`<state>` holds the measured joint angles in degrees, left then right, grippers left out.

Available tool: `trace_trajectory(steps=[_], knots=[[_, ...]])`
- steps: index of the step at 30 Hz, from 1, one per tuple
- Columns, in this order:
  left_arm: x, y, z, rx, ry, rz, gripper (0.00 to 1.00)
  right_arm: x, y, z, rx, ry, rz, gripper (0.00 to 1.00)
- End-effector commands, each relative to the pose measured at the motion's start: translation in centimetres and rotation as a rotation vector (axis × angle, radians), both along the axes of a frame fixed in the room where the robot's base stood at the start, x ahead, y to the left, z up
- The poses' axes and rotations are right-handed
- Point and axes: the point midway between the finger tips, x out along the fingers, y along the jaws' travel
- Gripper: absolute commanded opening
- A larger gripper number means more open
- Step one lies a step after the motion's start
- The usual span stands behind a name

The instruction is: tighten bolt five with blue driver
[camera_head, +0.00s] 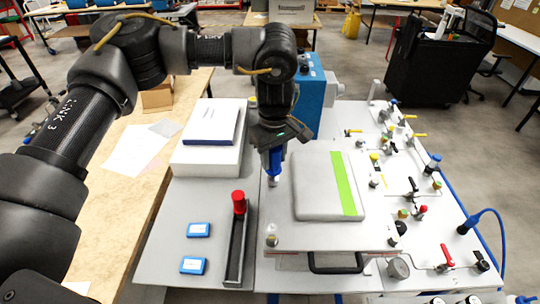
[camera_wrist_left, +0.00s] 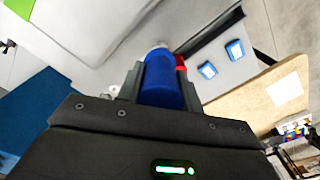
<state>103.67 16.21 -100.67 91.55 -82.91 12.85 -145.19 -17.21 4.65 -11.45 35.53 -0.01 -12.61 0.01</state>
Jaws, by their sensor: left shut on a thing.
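My left gripper (camera_head: 275,150) is shut on the blue driver (camera_head: 274,161), which points down near the left edge of the grey analyser block (camera_head: 310,234). The driver's blue handle (camera_wrist_left: 162,80) also shows between the fingers in the left wrist view. A bolt head (camera_head: 272,181) lies below the driver; I cannot tell whether the tip touches it. Another bolt (camera_head: 271,236) stands at the block's front left corner. A red-handled driver (camera_head: 239,202) sits in the dark holder (camera_head: 235,250) to the left. My right gripper is not in view.
A grey lid with a green stripe (camera_head: 345,185) lies on the block. A panel of valves and fittings (camera_head: 425,240) is on the right. Two small blue boxes (camera_head: 198,230) lie left of the holder. A white box (camera_head: 183,160) stands behind them.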

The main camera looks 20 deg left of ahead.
Motion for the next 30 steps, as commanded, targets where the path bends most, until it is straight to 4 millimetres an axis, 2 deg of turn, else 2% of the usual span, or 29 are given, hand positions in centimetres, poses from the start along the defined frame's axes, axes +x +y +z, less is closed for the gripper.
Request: trace_trajectory(steps=[4, 11, 15, 19, 21, 30], knots=[[0.0, 0.0, 0.2, 0.0, 0.0, -0.101, 0.0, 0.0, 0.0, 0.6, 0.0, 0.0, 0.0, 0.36], [0.1, -0.1, 0.4, 0.003, -0.004, -0.488, 0.0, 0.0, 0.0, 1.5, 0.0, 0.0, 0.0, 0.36], [0.1, -0.4, 0.4, 0.005, -0.011, -0.541, 0.0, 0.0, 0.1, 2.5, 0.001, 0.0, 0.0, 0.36], [0.1, 0.2, 0.6, 0.008, -0.004, -0.588, 0.0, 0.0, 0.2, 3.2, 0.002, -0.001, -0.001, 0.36], [0.1, -0.1, 0.0, 0.008, -0.006, -0.629, 0.0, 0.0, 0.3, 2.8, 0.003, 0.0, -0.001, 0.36], [0.1, 0.0, 0.1, 0.0, -0.004, -0.701, 0.0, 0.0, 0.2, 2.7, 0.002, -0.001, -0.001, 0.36]])
